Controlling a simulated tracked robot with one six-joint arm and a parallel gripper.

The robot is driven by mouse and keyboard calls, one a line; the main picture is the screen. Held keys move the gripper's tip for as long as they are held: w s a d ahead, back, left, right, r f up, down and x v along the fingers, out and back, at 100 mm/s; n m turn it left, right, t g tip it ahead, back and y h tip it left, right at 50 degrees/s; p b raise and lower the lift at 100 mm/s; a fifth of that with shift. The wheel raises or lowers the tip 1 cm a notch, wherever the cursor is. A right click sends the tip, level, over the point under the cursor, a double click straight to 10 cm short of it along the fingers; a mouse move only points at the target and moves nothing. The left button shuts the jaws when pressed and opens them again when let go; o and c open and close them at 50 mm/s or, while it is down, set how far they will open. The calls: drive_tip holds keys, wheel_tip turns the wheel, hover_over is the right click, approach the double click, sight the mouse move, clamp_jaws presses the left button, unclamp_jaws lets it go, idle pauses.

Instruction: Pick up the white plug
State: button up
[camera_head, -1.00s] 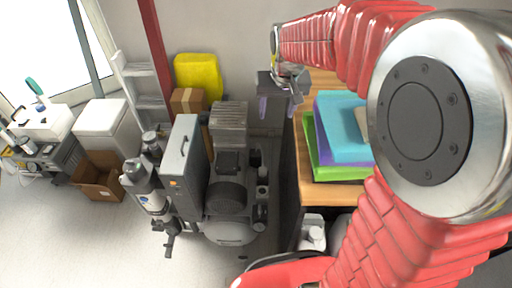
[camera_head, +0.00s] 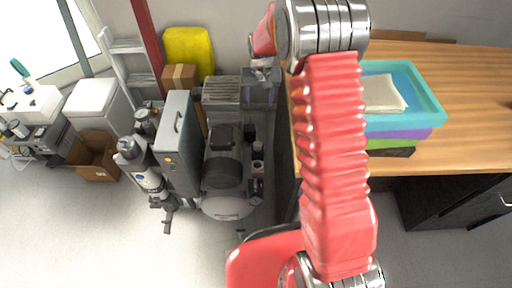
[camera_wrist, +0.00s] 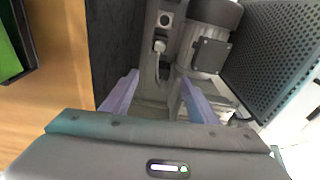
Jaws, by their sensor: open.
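A small white plug (camera_wrist: 159,46) with a pale cord shows in the wrist view, just below a round white socket (camera_wrist: 165,18) on a grey surface. I cannot tell whether the plug is seated in an outlet. My gripper (camera_wrist: 159,78) is open, its two purple fingers spread apart with nothing held between them. The plug lies beyond the fingertips in the picture, roughly midway between them. In the head view the wrist end of my arm is over the back of the compressor, and the plug cannot be made out there.
A compressor (camera_head: 223,170) stands beside the wooden table (camera_head: 470,110), which carries stacked coloured trays (camera_head: 425,110). In the wrist view a motor (camera_wrist: 206,50) and a perforated panel (camera_wrist: 280,50) are right of the plug; a dark table side (camera_wrist: 115,45) is left.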

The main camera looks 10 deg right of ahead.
drive_tip(key=g, duration=0.1)
hover_over(257, 144)
wheel_tip(257, 144, down, 19)
drive_tip(key=shift+s+d+f+m, duration=0.15)
drive_tip(key=shift+s+f+m, duration=0.05)
drive_tip(key=shift+s+m, duration=0.15)
wheel_tip(257, 144, down, 8)
drive_tip(key=shift+f, duration=0.3)
drive_tip(key=shift+f, duration=0.1)
drive_tip(key=shift+w+f, duration=0.15)
drive_tip(key=shift+f, duration=1.1)
drive_tip(key=shift+w+f, duration=0.15)
drive_tip(key=shift+f, duration=1.1)
drive_tip(key=shift+c, duration=0.4)
